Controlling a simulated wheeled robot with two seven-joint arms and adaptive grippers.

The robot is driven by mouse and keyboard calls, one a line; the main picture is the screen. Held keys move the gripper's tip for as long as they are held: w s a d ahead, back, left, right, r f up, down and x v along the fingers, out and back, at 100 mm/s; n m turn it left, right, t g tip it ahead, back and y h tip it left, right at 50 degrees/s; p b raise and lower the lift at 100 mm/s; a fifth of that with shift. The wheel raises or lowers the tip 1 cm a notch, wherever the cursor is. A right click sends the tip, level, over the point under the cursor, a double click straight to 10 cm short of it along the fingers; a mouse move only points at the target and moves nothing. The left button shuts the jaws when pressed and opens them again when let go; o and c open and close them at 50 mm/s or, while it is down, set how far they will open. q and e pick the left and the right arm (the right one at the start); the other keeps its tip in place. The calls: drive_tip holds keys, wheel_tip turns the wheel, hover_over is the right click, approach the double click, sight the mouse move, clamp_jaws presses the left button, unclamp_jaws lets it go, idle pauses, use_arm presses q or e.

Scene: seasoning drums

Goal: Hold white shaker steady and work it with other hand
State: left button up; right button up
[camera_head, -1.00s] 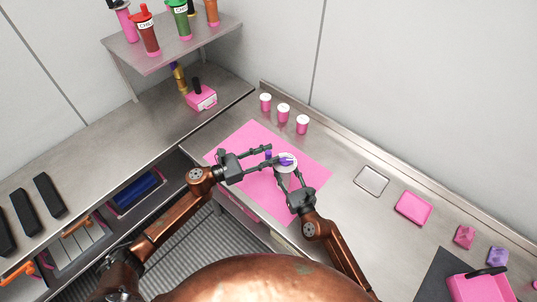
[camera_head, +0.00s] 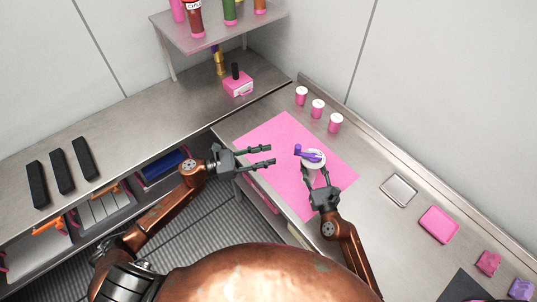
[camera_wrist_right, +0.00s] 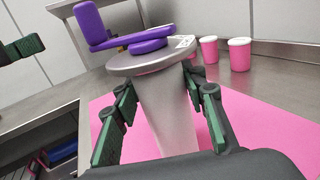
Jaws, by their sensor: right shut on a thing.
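The white shaker (camera_head: 313,165) stands on the pink mat (camera_head: 270,150) with a purple crank (camera_head: 309,154) on its top. In the right wrist view the shaker (camera_wrist_right: 168,110) looks grey and upright, and the crank (camera_wrist_right: 120,38) has its knob raised at the left end. My right gripper (camera_head: 314,173) is shut on the shaker's body, one finger on each side. My left gripper (camera_head: 272,155) is open and empty, left of the crank and apart from it. A piece of it shows at the left edge of the right wrist view.
Several small pink jars with white lids (camera_head: 318,108) stand behind the mat. A metal tray (camera_head: 398,190) and a pink box (camera_head: 439,224) lie to the right. A shelf (camera_head: 215,33) with bottles is at the back left. Black blocks (camera_head: 61,172) lie on the left counter.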

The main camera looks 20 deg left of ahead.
drive_tip(key=o, duration=1.4)
